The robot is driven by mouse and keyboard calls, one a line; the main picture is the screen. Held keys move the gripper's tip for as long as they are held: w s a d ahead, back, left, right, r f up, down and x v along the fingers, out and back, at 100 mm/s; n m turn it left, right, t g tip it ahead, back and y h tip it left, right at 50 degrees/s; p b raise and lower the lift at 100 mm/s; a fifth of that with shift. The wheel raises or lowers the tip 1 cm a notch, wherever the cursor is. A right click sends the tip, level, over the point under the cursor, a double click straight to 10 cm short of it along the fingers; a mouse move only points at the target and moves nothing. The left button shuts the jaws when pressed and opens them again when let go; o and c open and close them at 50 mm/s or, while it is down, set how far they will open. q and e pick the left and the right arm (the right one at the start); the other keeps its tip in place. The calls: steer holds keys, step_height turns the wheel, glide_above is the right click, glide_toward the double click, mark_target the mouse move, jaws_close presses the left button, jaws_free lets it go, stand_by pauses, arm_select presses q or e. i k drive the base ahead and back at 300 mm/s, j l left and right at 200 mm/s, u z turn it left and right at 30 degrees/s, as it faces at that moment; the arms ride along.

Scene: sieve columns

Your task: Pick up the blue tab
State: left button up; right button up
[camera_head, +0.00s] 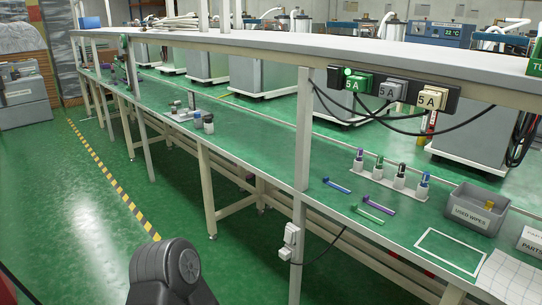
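The blue tab (338,186) is a thin blue strip lying flat on the green bench top, just right of the upright post. A purple tab (380,206) and a green tab (371,214) lie to its right, nearer the front edge. Behind them, a pale rack (386,185) holds several small upright columns with coloured tops. Neither of my grippers is in view. Only a dark link of one of my arms shows at the bottom left, well away from the tabs.
A grey bin (474,210) labelled "USED WIPES" stands right of the rack. A white outlined rectangle (450,252) marks the bench. An upright post (302,130) rises left of the blue tab. A shelf with a socket strip (393,88) and hanging black cables runs above.

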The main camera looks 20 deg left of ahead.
mark_target(326, 178)
steer(key=j+z, duration=0.15)
steer(key=z, duration=0.3)
steer(key=i+j+z, duration=0.1)
steer(key=z, duration=0.35)
steer(key=j+z, duration=0.25)
steer(key=j, duration=0.55)
steer(key=j+z, duration=0.25)
steer(key=j, duration=0.55)
steer(key=j+z, duration=0.25)
steer(key=j, duration=0.5)
steer(key=k+j, duration=0.1)
steer(key=j, duration=0.3)
steer(key=k+j, duration=0.1)
steer(key=j, duration=0.35)
